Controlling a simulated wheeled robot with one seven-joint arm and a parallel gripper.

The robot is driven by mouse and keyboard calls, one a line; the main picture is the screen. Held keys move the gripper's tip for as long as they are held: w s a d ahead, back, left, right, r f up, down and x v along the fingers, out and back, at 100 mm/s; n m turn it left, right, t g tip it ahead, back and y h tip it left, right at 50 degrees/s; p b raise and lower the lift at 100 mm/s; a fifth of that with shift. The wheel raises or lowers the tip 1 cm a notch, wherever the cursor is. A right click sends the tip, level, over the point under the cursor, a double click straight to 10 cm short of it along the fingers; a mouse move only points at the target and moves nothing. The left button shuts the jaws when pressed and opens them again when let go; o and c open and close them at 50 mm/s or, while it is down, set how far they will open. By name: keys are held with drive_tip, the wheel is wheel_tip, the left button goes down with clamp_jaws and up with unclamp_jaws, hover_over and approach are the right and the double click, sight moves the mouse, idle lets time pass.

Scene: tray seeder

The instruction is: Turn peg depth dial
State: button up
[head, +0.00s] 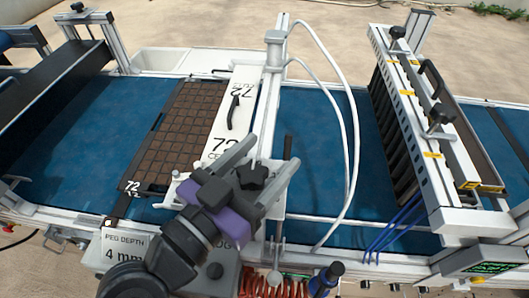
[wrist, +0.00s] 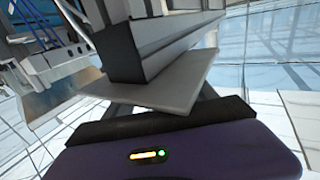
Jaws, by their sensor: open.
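My gripper (head: 272,152), with a purple body and two grey fingers spread apart, reaches up and right over the seeder's near edge in the head view. A black star-shaped knob (head: 252,176) shows between the fingers; I cannot tell whether they touch it or whether it is the depth dial. A panel labelled PEG DEPTH (head: 124,240), reading 4 mm, stands at the lower left, partly hidden by my arm. In the wrist view, a grey plate (wrist: 150,85) under a dark block is close to my purple gripper body; no dial is clear there.
A brown celled tray (head: 182,125) lies on the blue belt (head: 80,120). A white plate marked 72 (head: 243,85) stands beside it. White hoses (head: 345,110) arch right of my gripper. A framed unit (head: 425,120) with black knobs spans the belt at right.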

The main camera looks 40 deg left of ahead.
drive_tip(key=shift+c, duration=0.5)
drive_tip(key=c, duration=1.3)
